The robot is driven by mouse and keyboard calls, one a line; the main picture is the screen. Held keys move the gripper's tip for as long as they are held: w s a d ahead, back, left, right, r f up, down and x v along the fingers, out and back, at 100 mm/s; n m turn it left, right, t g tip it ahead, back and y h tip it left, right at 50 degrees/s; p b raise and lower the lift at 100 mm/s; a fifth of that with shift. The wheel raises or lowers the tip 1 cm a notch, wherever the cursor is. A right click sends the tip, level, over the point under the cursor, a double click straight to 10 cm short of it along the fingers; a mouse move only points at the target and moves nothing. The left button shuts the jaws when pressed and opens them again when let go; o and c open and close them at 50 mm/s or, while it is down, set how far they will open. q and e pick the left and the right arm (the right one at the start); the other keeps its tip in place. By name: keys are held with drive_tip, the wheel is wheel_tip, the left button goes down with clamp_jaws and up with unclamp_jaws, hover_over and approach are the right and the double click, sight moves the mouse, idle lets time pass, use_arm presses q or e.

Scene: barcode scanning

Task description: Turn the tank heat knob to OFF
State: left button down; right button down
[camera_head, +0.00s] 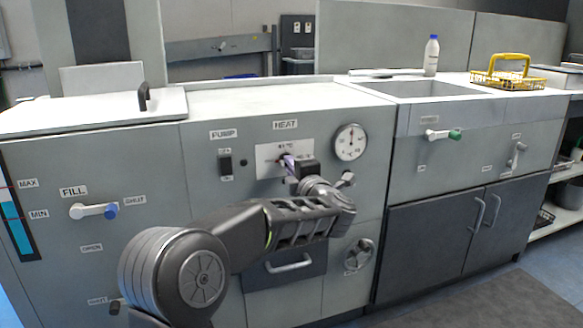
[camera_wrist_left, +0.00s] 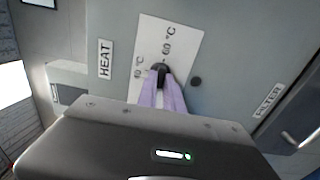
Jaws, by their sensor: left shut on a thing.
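The tank heat knob (camera_wrist_left: 160,70) is small and black, on a white plate (camera_wrist_left: 180,38) with temperature marks, beside the HEAT label (camera_wrist_left: 105,59). In the left wrist view my left gripper (camera_wrist_left: 161,82) has its pale purple fingers closed around the knob. In the head view the left gripper (camera_head: 288,160) reaches the white plate (camera_head: 268,153) under the HEAT label (camera_head: 285,125) and hides most of the knob. The knob's exact setting cannot be read. My right gripper does not show.
A round gauge (camera_head: 350,142) is right of the plate, and the PUMP switch (camera_head: 225,165) is left. A blue-tipped FILL lever (camera_head: 95,211) sits at left. A green-tipped lever (camera_head: 443,134), a white bottle (camera_head: 431,56) and a yellow basket (camera_head: 507,74) are at right.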

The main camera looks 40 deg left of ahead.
use_arm(q)
drive_tip(key=c, duration=1.5)
unclamp_jaws()
drive_tip(key=p+v, duration=0.2)
drive_tip(key=v, duration=0.5)
drive_tip(key=shift+s+d, duration=0.25)
drive_tip(key=shift+d, duration=0.1)
